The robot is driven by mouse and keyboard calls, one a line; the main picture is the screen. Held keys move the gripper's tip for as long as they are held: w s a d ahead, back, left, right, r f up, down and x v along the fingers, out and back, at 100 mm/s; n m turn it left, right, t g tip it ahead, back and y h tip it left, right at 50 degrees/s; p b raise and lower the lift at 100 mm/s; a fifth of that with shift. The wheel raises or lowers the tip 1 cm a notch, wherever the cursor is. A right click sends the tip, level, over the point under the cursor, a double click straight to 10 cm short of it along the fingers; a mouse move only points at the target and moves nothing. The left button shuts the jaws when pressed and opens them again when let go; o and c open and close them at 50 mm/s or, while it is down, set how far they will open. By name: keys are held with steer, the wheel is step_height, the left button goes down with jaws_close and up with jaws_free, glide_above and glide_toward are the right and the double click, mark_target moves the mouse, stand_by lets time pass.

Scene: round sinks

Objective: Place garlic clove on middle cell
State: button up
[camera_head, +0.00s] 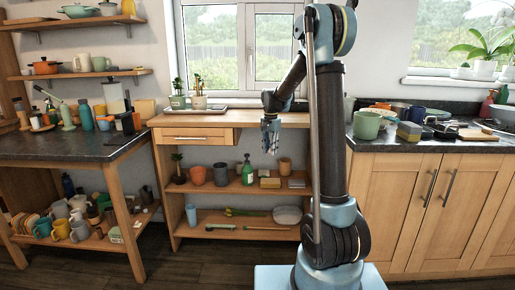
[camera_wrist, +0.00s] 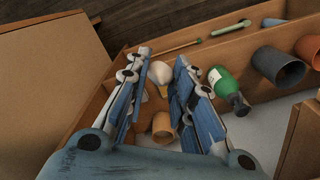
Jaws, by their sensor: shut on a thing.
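My gripper (camera_head: 270,136) hangs in front of the wooden shelf unit (camera_head: 205,137), just below its top. In the wrist view, my gripper's fingers (camera_wrist: 160,76) are closed around a small whitish piece, the garlic clove (camera_wrist: 159,72), near their tips. The clove is too small to make out in the head view. The middle cell (camera_head: 214,187) of the unit is open-fronted and lies below and behind my gripper. It holds pots, a green bottle and small blocks. The fingers partly hide the cell in the wrist view.
The green bottle (camera_wrist: 222,84), a dark pot (camera_wrist: 279,67) and an orange pot (camera_wrist: 163,125) stand in the cell. A drawer (camera_head: 194,135) sits above it at left. A lower shelf (camera_head: 230,224) holds long thin items and a pale bowl (camera_head: 288,215).

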steer(key=d+f+n, duration=0.2)
steer(key=d+f, duration=0.2)
steer(key=f, duration=0.3)
steer(key=s+d+f+n, duration=0.1)
steer(key=d+f, duration=0.3)
steer(key=f, duration=0.4)
steer(key=s+d+f+n, duration=0.1)
steer(key=d+f+n, duration=0.3)
steer(key=f, duration=0.4)
steer(key=shift+d+f, duration=0.2)
steer(key=shift+d, duration=0.35)
